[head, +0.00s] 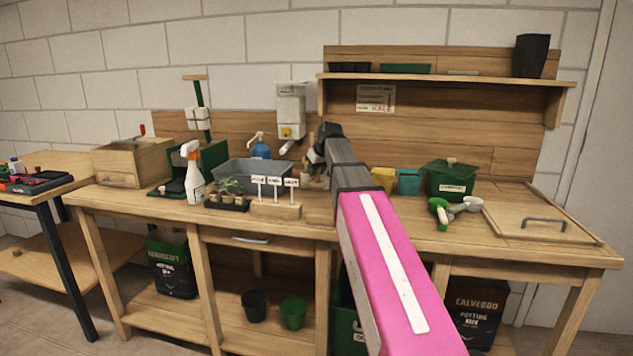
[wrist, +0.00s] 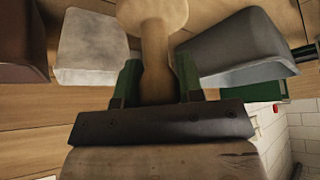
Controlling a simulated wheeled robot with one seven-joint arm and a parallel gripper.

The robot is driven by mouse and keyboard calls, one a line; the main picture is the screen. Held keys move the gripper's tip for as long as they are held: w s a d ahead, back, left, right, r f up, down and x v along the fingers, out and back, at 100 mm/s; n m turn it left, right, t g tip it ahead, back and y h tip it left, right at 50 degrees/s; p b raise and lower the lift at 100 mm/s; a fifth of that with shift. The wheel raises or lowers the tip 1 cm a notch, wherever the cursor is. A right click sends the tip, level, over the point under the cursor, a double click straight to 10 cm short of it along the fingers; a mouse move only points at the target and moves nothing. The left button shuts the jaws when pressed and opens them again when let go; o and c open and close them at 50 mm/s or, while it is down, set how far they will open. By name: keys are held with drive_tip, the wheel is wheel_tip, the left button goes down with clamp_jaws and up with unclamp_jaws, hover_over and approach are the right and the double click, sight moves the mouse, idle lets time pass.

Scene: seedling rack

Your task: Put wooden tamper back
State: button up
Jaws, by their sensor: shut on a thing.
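The wooden tamper (wrist: 158,45) is pale wood with a wide rounded end and a narrower neck. In the wrist view my gripper (wrist: 156,82) is shut on its neck, with one green finger on each side. The tamper's wide end is toward the top of the picture, and its other end is hidden behind the dark gripper bar. In the head view my gripper's dark end is over the middle of the bench, beside the grey tub (head: 236,168). The tamper cannot be made out clearly there.
The grey tub also shows in the wrist view (wrist: 232,50), close beside a pale container (wrist: 92,50) and a brown one (wrist: 20,45). A spray bottle (head: 193,175), seedling tray (head: 228,204) and white labels stand left. A green lidded box (head: 450,180) stands right.

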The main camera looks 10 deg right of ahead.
sight(316, 180)
drive_tip(key=shift+f, duration=2.05)
drive_tip(key=shift+f, duration=0.1)
drive_tip(key=o, duration=0.8)
drive_tip(key=v, duration=1.2)
drive_tip(key=shift+d, duration=0.1)
